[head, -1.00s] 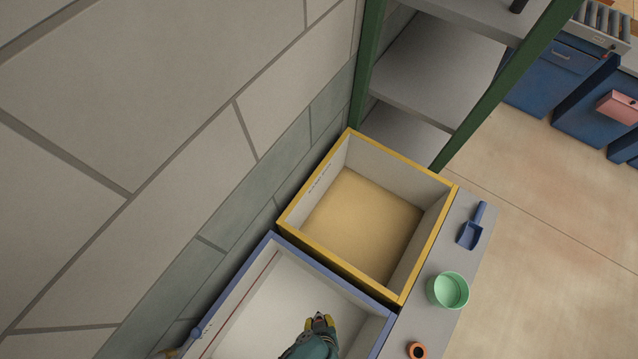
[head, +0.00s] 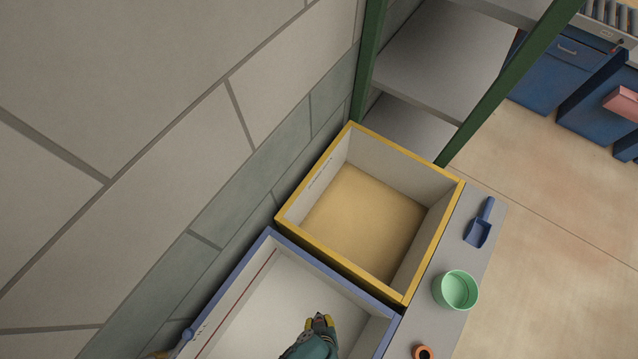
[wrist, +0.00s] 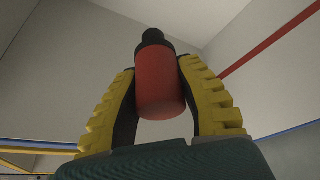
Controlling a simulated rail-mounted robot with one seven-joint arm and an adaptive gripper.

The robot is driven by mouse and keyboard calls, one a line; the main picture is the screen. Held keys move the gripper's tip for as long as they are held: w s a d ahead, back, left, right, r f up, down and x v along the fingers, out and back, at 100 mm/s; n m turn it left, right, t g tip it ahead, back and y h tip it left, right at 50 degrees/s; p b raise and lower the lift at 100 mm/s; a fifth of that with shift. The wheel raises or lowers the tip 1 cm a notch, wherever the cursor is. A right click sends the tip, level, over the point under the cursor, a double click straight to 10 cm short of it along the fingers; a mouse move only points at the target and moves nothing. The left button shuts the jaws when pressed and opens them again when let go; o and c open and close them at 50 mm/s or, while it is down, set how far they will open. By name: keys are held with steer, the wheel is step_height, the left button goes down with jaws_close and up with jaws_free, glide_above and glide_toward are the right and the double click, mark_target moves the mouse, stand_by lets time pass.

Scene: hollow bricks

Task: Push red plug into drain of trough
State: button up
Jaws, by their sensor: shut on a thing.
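The trough (head: 250,252) with a blue rim lies at the bottom of the head view, partly cut off by the frame edge. My gripper (head: 321,321) is over its pale interior. In the wrist view my gripper (wrist: 160,75) has its yellow ridged fingers shut on the red plug (wrist: 161,93), a red cylinder with a black end. The black end points away from my palm. The plug cannot be made out in the head view. The drain is not visible in either view.
A yellow-rimmed bin (head: 405,304) with a sandy floor adjoins the trough. On the grey ledge are a blue scoop (head: 478,232), a green cup (head: 455,290) and an orange ring (head: 424,353). A wall (head: 130,150) rises at the left, and a green-posted shelf (head: 430,70) stands behind.

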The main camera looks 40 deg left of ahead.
steer(key=shift+f+b, duration=11.1)
steer(key=shift+f, duration=2.2)
steer(key=o, duration=1)
